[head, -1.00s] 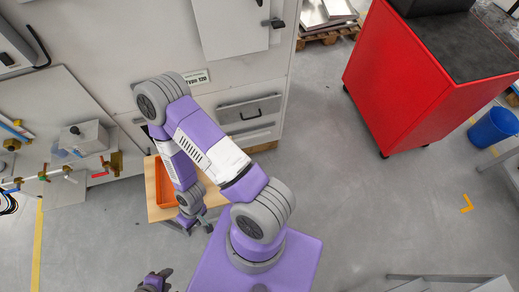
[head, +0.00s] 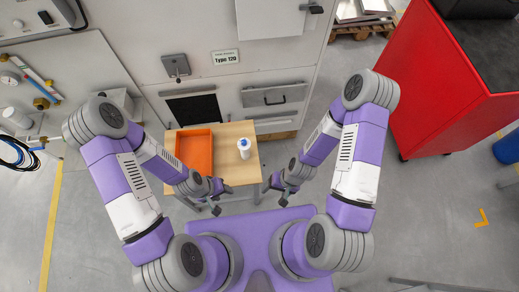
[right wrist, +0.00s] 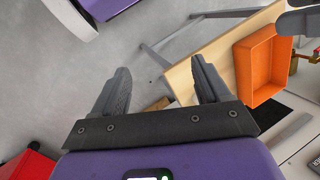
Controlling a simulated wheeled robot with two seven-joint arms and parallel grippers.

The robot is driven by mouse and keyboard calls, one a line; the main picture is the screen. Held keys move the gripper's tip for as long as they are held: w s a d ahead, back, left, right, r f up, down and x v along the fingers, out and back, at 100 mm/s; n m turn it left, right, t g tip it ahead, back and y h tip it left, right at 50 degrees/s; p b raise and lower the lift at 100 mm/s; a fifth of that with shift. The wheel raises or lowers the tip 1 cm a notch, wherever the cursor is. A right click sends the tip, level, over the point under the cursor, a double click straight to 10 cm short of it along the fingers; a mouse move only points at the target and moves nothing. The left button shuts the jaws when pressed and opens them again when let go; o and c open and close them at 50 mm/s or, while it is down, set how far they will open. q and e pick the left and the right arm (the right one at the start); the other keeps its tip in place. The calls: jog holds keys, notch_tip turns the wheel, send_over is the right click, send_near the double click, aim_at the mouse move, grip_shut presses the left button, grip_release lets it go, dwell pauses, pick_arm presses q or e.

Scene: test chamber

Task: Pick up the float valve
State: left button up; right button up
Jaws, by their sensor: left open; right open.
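A small white cylindrical thing with a blue-tinged top (head: 244,148) stands on the wooden table, right of the orange tray (head: 194,151). I cannot tell whether it is the float valve, and nothing else is clearly one. My left gripper (head: 222,199) is open and appears empty near the table's front edge, below the tray. My right gripper (head: 274,194) is open just right of the table's front corner, apart from the white thing. In the right wrist view its fingers (right wrist: 158,78) are spread with nothing between them. The orange tray (right wrist: 263,65) shows there too and looks empty.
The small wooden table (head: 226,134) stands against a grey cabinet (head: 240,80) with a handled drawer. A red cabinet (head: 450,90) stands at the right. Valves and pipes (head: 38,88) are at the far left. Grey floor is open at lower right.

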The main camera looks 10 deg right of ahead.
jog(key=s+a+f+m+g+y+b, duration=0.3)
jog(key=s+a+f+m+g+b, duration=0.1)
jog(key=s+f+b, duration=0.15)
jog(key=w+a+m+y+b, duration=0.2)
jog(key=a+m+y+b, duration=0.1)
jog(key=a+m+y, duration=0.25)
jog(key=m+t+h+b, duration=0.2)
jog(key=m+t+b, duration=0.6)
jog(key=m+t, duration=0.95)
send_near(244, 146)
jog(key=w+a+f+n+t, duration=0.1)
jog(key=w+a+f+t, duration=0.1)
jog(key=w+a+f, duration=0.15)
jog(key=x, duration=0.1)
jog(key=b+x, duration=0.1)
jog(key=x, duration=0.1)
jog(key=b+x, duration=0.1)
jog(key=x, duration=0.1)
jog(key=shift+w+d+f, duration=0.25)
jog(key=shift+w+d, duration=0.05)
jog(key=shift+d, duration=0.05)
jog(key=shift+w+a+r, duration=0.1)
jog(key=shift+w+a, duration=0.2)
jog(key=shift+w, duration=0.1)
